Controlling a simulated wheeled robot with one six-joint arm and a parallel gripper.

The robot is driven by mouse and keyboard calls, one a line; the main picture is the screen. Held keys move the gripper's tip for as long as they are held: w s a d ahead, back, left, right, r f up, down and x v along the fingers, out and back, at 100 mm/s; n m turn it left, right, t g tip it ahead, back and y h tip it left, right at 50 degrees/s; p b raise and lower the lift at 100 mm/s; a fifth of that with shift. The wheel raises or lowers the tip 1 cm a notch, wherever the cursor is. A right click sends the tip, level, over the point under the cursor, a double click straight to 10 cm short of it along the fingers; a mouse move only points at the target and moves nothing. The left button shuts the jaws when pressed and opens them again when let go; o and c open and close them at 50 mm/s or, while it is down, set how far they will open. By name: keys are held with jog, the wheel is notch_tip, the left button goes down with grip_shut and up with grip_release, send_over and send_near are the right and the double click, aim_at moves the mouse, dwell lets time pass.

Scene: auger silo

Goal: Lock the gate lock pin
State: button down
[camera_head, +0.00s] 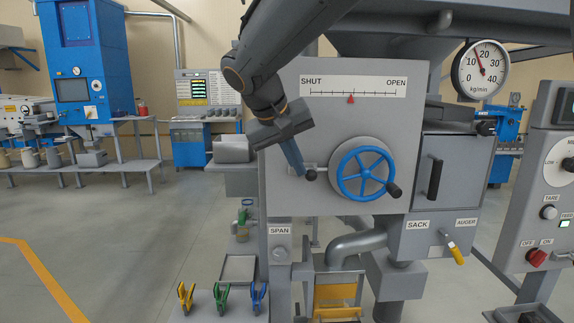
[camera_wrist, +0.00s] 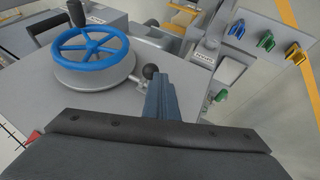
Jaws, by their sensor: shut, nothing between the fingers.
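A short metal pin with a black ball knob (camera_head: 311,174) sticks out on the left of the blue handwheel (camera_head: 345,160) on the grey gate panel. I take it to be the gate lock pin. In the wrist view the black knob (camera_wrist: 150,71) is just left of my fingertips, and its rod runs toward the blue handwheel (camera_wrist: 91,43). My gripper (camera_head: 299,171) is shut and empty, with its blue-grey fingers pointing down beside the knob. I cannot tell whether they touch it. The wrist view also shows my gripper (camera_wrist: 163,82). How far the pin is seated is hidden.
The SHUT/OPEN scale (camera_head: 352,88) has a red pointer (camera_head: 351,99) near its middle. The wheel's black crank handle (camera_head: 394,190) juts out at lower right. A grey door (camera_head: 452,170) stands to the right. Yellow, green and blue clips (camera_head: 222,299) stand low at left. Open floor lies left.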

jog(key=s+a+r+b, duration=0.2)
jog(key=s+a+r, duration=0.3)
jog(key=a+r, duration=0.2)
notch_tip(320, 180, up, 2)
jog(key=shift+s+r, duration=0.1)
jog(key=shift+s, duration=0.1)
jog(key=d+f+g, duration=0.2)
jog(key=d+f, duration=0.5)
jog(key=f, duration=0.5)
jog(key=s+d+f+y, duration=0.1)
jog(key=s+d+f, duration=0.4)
jog(key=f, duration=0.3)
jog(key=s+d+f+m+g+y, duration=0.1)
jog(key=s+d+f, duration=0.4)
jog(key=f, duration=0.3)
jog(key=s+d+f+g+y, duration=0.1)
jog(key=s+d+f+y, duration=0.1)
jog(key=s+d+f, duration=0.3)
notch_tip(320, 180, down, 4)
jog(key=shift+s+d+r+m, duration=0.25)
jog(key=shift+d+m, duration=0.05)
jog(key=shift+d, duration=0.85)
